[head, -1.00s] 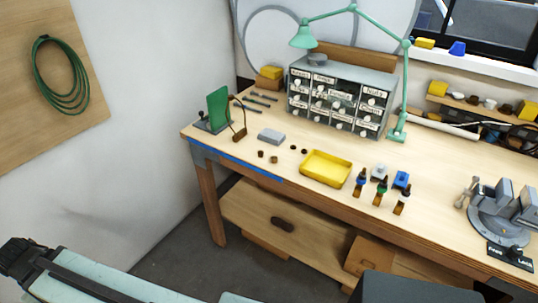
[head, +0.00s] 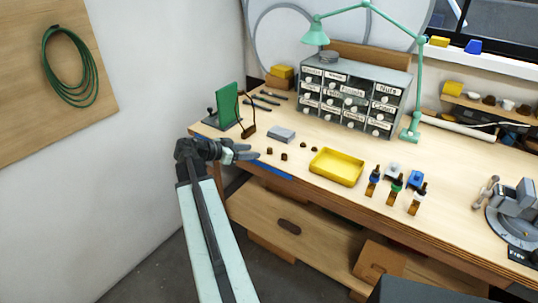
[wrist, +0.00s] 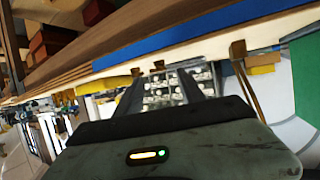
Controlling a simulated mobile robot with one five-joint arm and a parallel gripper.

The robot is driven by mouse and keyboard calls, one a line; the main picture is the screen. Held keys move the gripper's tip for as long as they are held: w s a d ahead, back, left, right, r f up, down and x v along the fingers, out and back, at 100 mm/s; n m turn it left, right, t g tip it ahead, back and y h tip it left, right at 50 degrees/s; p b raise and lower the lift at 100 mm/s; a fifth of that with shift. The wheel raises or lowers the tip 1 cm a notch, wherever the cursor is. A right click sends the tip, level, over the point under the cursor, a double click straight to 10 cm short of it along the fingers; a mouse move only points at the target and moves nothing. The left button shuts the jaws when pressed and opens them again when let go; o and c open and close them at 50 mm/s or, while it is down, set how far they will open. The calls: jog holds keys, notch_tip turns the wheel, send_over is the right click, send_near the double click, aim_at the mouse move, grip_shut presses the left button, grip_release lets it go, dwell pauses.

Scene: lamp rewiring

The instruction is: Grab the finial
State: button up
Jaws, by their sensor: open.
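Several small dark brown pieces stand on the bench right of my gripper in the head view: two short cylinders, the left one (head: 270,150) and the right one (head: 284,156), and two smaller dark pieces (head: 308,147) behind. I cannot tell which is the finial. My gripper (head: 254,153) is open and empty at the bench's front left edge, just left of these pieces. In the wrist view its two fingers (wrist: 160,82) are spread, with small brown pieces (wrist: 158,65) beyond them near the bench edge.
A green plate on a stand (head: 228,105) and a brown wire-like piece (head: 248,131) stand behind my gripper. A grey block (head: 281,134) lies near the brown pieces. A yellow tray (head: 336,167) is to their right. A drawer cabinet (head: 350,96) stands at the back.

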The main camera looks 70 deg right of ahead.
aim_at(268, 149)
jog(key=b+x, duration=0.1)
jog(key=x, duration=0.2)
jog(key=shift+s+r, duration=0.1)
jog(key=shift+r, duration=0.05)
jog(key=x, duration=0.1)
jog(key=b+x, duration=0.1)
jog(key=x, duration=0.3)
jog(key=shift+s+d+r, duration=0.1)
jog(key=shift+d+r, duration=0.05)
jog(key=shift+r, duration=0.1)
grip_shut()
